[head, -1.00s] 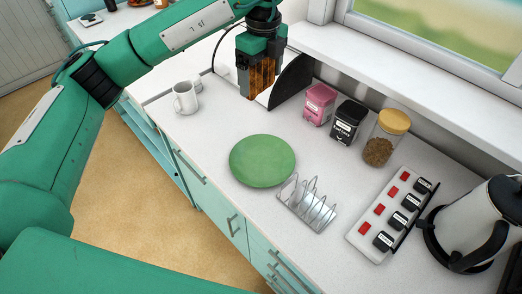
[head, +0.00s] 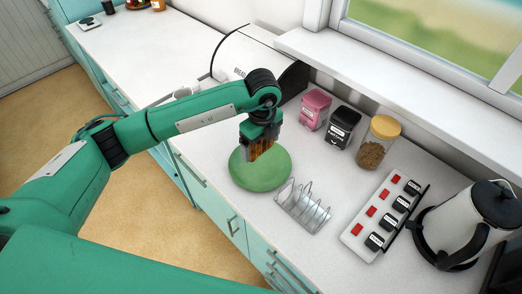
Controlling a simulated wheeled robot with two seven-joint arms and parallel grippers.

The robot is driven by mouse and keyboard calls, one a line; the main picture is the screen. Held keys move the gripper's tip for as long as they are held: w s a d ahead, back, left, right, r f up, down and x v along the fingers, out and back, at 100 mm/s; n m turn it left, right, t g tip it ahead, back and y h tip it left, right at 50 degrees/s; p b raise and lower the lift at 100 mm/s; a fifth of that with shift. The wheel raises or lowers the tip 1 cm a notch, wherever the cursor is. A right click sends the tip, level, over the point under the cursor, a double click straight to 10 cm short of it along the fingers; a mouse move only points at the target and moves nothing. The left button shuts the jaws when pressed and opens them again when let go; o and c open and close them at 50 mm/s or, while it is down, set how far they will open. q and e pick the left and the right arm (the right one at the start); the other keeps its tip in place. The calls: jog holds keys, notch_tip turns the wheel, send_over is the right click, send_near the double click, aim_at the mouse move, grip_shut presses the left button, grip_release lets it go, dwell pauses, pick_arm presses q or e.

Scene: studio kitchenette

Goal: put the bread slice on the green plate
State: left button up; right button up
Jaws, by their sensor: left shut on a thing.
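The green plate (head: 262,178) lies flat on the white counter, its far part hidden behind my left gripper. My left gripper (head: 259,152) comes in from the left and points down over the far part of the plate. It is shut on the bread slice, of which little can be told apart between the dark fingers; an orange-brown patch shows there. I cannot tell whether the slice touches the plate. My right gripper is not in view.
A wire toast rack (head: 303,207) stands just right of the plate. Behind are a bread bin (head: 240,62), a pink canister (head: 315,109), a black canister (head: 341,128) and a glass jar (head: 377,145). A switch panel (head: 363,231) and a kettle (head: 478,220) stand at right.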

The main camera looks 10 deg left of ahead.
pick_arm(q)
notch_tip(320, 180, down, 2)
notch_tip(320, 180, down, 3)
jog(key=shift+f+p, duration=0.2)
jog(key=shift+p, duration=0.55)
jog(key=shift+f, duration=0.1)
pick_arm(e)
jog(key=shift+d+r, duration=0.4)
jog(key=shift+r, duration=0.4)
pick_arm(q)
jog(key=shift+f, duration=0.15)
jog(key=o, duration=0.8)
jog(key=shift+c, duration=0.2)
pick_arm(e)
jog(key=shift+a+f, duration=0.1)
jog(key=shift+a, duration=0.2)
